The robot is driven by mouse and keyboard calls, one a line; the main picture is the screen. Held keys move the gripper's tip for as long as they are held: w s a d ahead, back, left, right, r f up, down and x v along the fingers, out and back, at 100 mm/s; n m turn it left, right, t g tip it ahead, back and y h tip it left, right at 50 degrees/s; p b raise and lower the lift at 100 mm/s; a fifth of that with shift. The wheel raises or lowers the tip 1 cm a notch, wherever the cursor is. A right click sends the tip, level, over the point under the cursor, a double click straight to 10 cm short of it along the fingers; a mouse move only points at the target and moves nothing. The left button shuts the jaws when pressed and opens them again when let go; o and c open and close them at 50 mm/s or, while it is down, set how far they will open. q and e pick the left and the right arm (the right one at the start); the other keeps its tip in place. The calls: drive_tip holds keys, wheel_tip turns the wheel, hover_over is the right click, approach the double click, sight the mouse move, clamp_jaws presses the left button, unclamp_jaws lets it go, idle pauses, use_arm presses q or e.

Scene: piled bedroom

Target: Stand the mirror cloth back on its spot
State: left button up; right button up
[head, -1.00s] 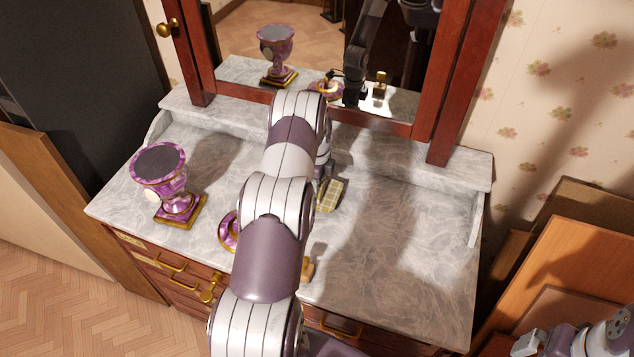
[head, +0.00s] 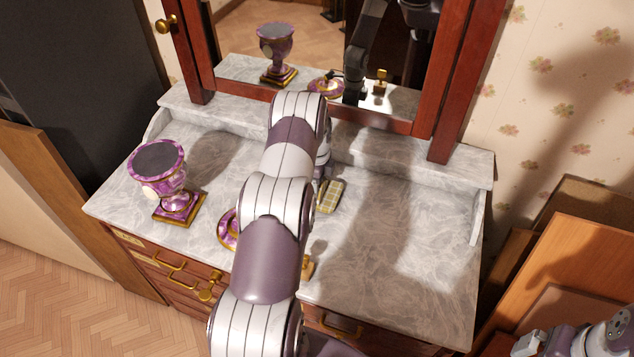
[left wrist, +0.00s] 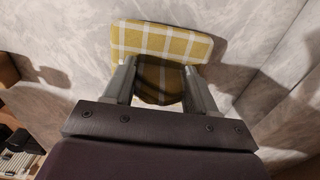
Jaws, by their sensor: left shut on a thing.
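The mirror cloth (head: 330,195) is a yellow-and-white checked piece near the middle of the marble dresser top (head: 400,270). In the left wrist view the cloth (left wrist: 160,42) sits between the two fingers of my left gripper (left wrist: 160,85), which is shut on it. The cloth is just over or on the marble; I cannot tell whether it touches. In the head view my left gripper (head: 325,172) is mostly hidden behind my own arm. Part of my right arm shows at the lower right corner; its gripper (head: 530,344) is too cut off to read.
A purple-and-gold goblet (head: 160,175) stands at the dresser's left. The mirror (head: 310,45) rises behind. The marble's right side is clear.

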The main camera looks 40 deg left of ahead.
use_arm(q)
drive_tip(key=shift+f+b, duration=0.3)
drive_tip(key=shift+f, duration=0.1)
drive_tip(key=o, duration=1.4)
drive_tip(key=shift+r+p, duration=2.25)
drive_tip(key=shift+r, duration=1.8)
